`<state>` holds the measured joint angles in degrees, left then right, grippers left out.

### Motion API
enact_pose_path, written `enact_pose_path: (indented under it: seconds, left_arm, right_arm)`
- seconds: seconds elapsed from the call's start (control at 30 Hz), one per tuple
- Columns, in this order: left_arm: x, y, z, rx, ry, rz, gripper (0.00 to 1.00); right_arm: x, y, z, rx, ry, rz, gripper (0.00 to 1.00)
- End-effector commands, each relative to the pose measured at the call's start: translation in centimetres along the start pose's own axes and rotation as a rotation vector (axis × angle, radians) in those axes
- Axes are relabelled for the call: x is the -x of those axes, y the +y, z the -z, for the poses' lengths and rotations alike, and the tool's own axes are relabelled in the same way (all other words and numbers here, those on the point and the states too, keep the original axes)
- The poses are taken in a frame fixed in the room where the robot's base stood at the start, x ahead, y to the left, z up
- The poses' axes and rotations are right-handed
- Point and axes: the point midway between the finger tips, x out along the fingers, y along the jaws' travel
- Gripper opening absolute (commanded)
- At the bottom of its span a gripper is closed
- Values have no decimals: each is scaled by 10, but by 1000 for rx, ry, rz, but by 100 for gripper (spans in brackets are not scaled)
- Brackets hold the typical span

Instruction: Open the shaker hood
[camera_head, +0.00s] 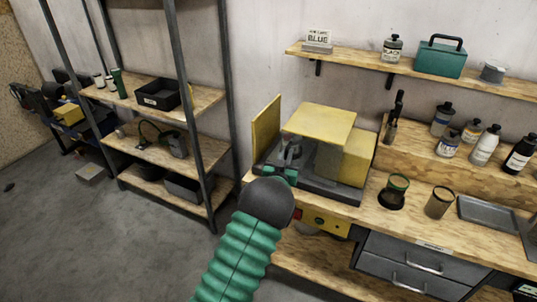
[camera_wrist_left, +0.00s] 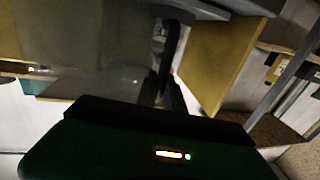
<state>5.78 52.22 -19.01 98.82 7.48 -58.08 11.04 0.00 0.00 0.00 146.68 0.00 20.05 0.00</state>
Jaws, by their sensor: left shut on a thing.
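The shaker is a yellow and dark grey machine on the wooden bench, with a dark base (camera_head: 318,187). Its flat yellow top panel (camera_head: 320,122) sits over a yellow block (camera_head: 345,160). A separate yellow panel (camera_head: 265,133) stands upright at its left side; it also shows in the left wrist view (camera_wrist_left: 220,62). I cannot tell which panel is the hood. My left gripper (camera_head: 290,160) is at the front left of the shaker, between these panels. It is shut on a dark part there, mostly hidden by the gripper. My right gripper is out of view.
Several bottles (camera_head: 484,145) line the bench's back. A wall shelf (camera_head: 415,72) holds a green toolbox (camera_head: 441,58). A metal rack (camera_head: 203,100) stands left; the floor (camera_head: 90,240) before it is open.

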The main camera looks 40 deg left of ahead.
Motion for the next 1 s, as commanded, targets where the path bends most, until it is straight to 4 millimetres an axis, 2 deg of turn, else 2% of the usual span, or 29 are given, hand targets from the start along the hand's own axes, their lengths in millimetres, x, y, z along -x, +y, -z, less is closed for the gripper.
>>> enact_pose_path:
  seconds: [0.03, 0.1, 0.3, 0.4, 0.6, 0.97, 1.0]
  left_arm:
    - [3, 16, -6, 2, -2, -6, 0]
    - [7, 35, -6, 2, -3, -6, 0]
    - [16, 77, -4, 2, -3, -3, 0]
    - [18, 91, -4, 1, -4, -2, 0]
    - [21, 105, -3, 0, -5, 0, 0]
    - [21, 107, -2, 0, -4, 0, 0]
    - [21, 107, -2, 0, -4, 0, 18]
  right_arm:
    - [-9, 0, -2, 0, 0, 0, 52]
    - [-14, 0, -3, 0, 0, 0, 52]
    - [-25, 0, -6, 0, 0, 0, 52]
    - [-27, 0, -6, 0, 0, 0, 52]
    - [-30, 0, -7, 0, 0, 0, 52]
    - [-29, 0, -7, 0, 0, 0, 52]
    - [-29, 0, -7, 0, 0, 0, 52]
